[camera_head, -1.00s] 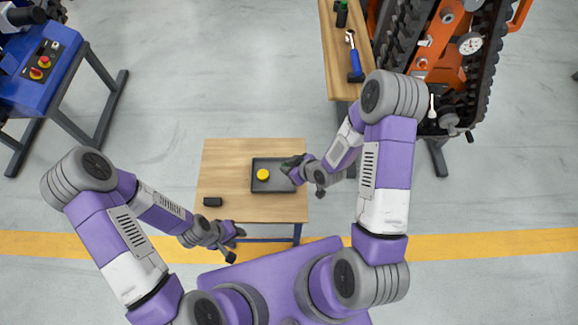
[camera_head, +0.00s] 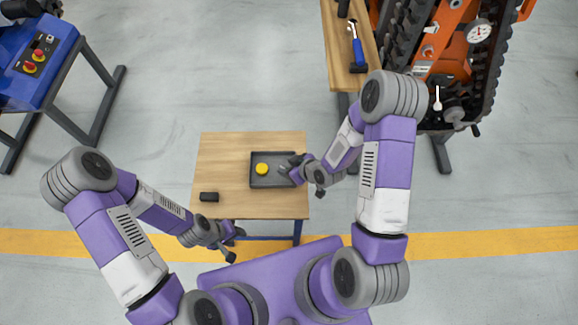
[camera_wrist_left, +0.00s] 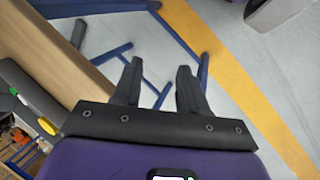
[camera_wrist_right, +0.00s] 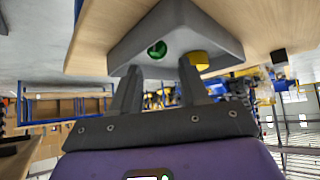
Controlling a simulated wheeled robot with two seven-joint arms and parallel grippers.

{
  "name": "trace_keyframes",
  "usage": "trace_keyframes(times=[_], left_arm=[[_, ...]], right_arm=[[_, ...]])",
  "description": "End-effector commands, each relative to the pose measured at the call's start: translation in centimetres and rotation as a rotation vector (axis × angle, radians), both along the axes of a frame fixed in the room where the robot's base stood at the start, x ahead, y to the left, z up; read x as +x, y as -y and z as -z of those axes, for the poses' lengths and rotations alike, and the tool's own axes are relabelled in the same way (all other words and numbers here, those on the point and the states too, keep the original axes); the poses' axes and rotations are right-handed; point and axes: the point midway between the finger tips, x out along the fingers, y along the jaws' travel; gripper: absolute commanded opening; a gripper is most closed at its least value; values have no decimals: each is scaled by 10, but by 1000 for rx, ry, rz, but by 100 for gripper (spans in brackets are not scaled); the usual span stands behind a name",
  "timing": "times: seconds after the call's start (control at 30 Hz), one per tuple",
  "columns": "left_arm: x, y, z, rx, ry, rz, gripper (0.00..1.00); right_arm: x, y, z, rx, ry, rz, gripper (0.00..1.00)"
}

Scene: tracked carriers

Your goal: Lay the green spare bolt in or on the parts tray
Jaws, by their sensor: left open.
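The parts tray (camera_head: 272,184) is a shallow dark grey tray on the small wooden table. A yellow round piece (camera_head: 262,169) sits in it. The green bolt (camera_wrist_right: 157,50) shows in the right wrist view, seen end-on against the tray (camera_wrist_right: 222,42), between and beyond my fingertips and touching neither. It is hidden in the head view. A bit of green (camera_wrist_left: 13,91) shows at the tray in the left wrist view. My right gripper (camera_wrist_right: 158,72) is open at the tray's right side. My left gripper (camera_wrist_left: 158,66) is open and empty, off the table's front edge.
A small black block (camera_head: 209,197) lies on the table's (camera_head: 225,160) front left. A side bench (camera_head: 343,62) with a blue-handled tool (camera_head: 357,50) and an orange tracked machine (camera_head: 455,60) stand at the upper right. A blue control stand (camera_head: 40,60) is at the upper left.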

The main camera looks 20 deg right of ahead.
Motion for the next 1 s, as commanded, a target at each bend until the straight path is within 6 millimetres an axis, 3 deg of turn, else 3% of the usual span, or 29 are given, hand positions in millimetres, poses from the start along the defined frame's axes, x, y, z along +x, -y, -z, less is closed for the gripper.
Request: trace_keyframes(times=[0.33, 0.7, 1.0], left_arm=[[0, 0, -1, 0, 0, 0, 43], [0, 0, -20, 0, 0, 0, 43], [0, 0, -23, 0, 0, 0, 43]], right_arm=[[-2, 1, -2, -1, -1, 0, 49], [-33, 23, -45, -1, 2, 3, 49], [-43, 29, -56, 0, 0, 0, 49]])
